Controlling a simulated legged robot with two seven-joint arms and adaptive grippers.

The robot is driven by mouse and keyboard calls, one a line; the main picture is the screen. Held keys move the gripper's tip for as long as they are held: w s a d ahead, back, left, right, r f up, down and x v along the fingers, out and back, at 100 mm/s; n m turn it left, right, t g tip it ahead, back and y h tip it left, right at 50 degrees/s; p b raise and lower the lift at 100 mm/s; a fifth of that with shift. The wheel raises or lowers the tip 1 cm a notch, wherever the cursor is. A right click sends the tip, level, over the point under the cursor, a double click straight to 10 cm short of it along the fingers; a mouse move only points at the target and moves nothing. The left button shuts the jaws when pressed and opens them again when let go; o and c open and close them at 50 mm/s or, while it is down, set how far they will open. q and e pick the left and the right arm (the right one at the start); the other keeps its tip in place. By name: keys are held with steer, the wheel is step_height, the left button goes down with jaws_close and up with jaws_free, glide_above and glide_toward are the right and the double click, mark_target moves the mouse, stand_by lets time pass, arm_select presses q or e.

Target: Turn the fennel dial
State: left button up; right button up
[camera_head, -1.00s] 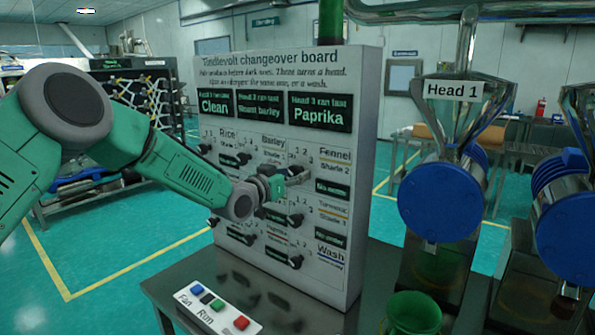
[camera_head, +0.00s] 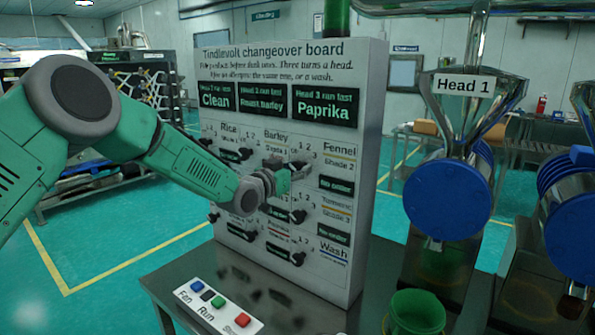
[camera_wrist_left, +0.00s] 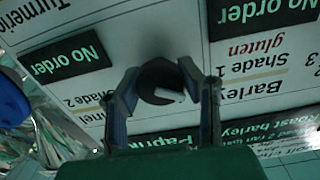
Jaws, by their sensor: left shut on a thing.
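The changeover board (camera_head: 375,120) stands upright on the table with rows of black dials beside product labels. The Fennel label (camera_head: 338,150), marked Shade 2, is at the right of the top row. My left gripper (camera_head: 298,168) is at the dial just left of that label, its fingers shut on it. In the left wrist view, which is upside down, the black fennel dial (camera_wrist_left: 160,80) with a white mark sits between the two fingertips (camera_wrist_left: 163,85). The fingers partly hide the dial and its numbers. My right gripper is not in view.
Displays across the board's top read Clean, Roast barley and Paprika (camera_head: 325,107). A strip of coloured buttons (camera_head: 220,302) lies on the table in front. The Head 1 machine (camera_head: 450,195) and a green container (camera_head: 415,312) stand right of the board. Other dials (camera_head: 297,258) sit close below.

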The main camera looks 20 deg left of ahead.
arm_select(q)
steer(key=shift+s+d+f+m+b, duration=0.1)
steer(key=shift+d+f+m+b, duration=0.05)
steer(key=shift+f+m+b, duration=0.3)
steer(key=m+b, duration=0.2)
steer(key=m, duration=0.1)
steer(key=shift+a+f, duration=0.2)
steer(key=shift+m+b, duration=1.15)
steer(key=shift+m, duration=0.4)
steer(key=shift+c, duration=0.2)
steer(key=o, duration=1.2)
steer(key=shift+s+r, duration=0.1)
steer(key=shift+r, duration=0.05)
steer(key=shift+o, duration=0.2)
steer(key=shift+a+r, duration=0.1)
steer(key=shift+r, duration=0.1)
